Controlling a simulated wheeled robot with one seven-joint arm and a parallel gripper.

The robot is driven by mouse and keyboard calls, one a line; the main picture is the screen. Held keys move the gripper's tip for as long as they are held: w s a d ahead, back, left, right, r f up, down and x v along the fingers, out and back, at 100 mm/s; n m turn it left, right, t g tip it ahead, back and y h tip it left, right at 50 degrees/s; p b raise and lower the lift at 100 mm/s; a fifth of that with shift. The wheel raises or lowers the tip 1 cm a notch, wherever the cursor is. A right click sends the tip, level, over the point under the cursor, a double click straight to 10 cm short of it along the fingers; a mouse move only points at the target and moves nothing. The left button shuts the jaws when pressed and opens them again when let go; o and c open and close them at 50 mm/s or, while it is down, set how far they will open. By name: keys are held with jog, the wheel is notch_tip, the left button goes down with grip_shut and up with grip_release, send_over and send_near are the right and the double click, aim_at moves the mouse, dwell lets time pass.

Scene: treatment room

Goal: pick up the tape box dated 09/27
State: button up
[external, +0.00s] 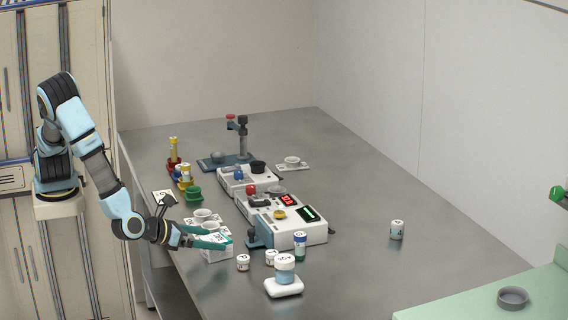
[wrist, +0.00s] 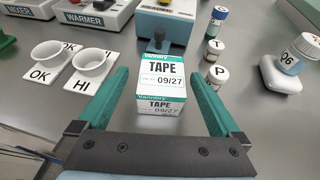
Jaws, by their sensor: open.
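The tape box (wrist: 161,84) is white with a teal band and reads TAPE and 09/27. It stands on the table between the two teal fingers of my gripper (wrist: 160,98) in the wrist view, a little beyond the middle of their span. The gripper is open, and gaps show on both sides of the box. In the external view the box (external: 217,254) is at the table's near left edge, partly hidden by my gripper (external: 222,240), whose fingers reach over it.
Cups on OK (wrist: 48,54) and HI (wrist: 90,64) cards stand left of the box. Small T (wrist: 213,50) and P (wrist: 217,76) jars and a jar on a white base (wrist: 288,62) stand right. Machines (external: 285,215) stand behind. The table's right side is mostly clear.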

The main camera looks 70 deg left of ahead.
aim_at(226, 240)
jog(key=shift+p+x, duration=0.6)
jog(key=shift+x, duration=2.15)
jog(key=shift+d+r, duration=0.15)
jog(key=shift+r, duration=0.05)
jog(key=shift+c, duration=0.2)
jog(key=c, duration=1.4)
